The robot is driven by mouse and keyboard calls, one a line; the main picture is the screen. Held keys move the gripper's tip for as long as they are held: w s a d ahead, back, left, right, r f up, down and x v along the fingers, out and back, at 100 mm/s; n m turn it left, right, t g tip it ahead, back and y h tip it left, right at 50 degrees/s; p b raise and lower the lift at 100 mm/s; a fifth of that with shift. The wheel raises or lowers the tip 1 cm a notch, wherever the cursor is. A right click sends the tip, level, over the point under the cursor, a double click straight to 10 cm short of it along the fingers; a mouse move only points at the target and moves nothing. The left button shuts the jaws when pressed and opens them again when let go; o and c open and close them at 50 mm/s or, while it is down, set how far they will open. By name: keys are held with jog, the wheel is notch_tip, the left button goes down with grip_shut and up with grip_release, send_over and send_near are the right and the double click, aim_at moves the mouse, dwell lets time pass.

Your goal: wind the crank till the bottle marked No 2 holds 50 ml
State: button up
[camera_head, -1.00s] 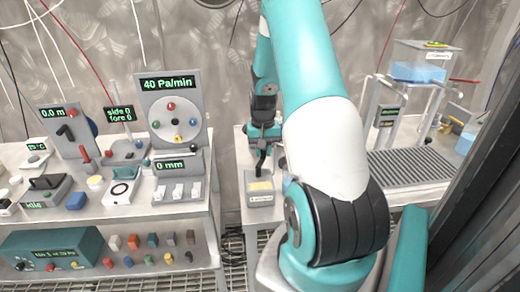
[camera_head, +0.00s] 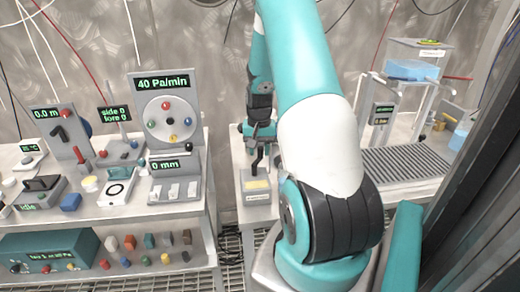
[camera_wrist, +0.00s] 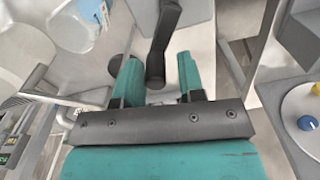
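My gripper (camera_wrist: 160,75) shows in the wrist view with its two teal fingers apart. The knob end of a black crank handle (camera_wrist: 155,68) lies between the fingers, with gaps on both sides. A clear container with pale blue liquid (camera_wrist: 75,28) and small labels is at the upper left there. The labels are too small to read, so I cannot tell whether it is bottle No 2. In the head view my gripper (camera_head: 260,130) is above the right-hand bench, partly hidden and small. A clear tank with blue liquid (camera_head: 412,70) stands on a frame at the upper right.
A ribbed grey bed (camera_head: 402,163) lies to the right. The left bench holds a 40 Pa/min dial panel (camera_head: 171,112) and several devices. A gap separates the benches.

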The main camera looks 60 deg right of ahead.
jog(key=shift+s+d+f, duration=0.1)
jog(key=shift+s, duration=0.2)
dwell(0.4)
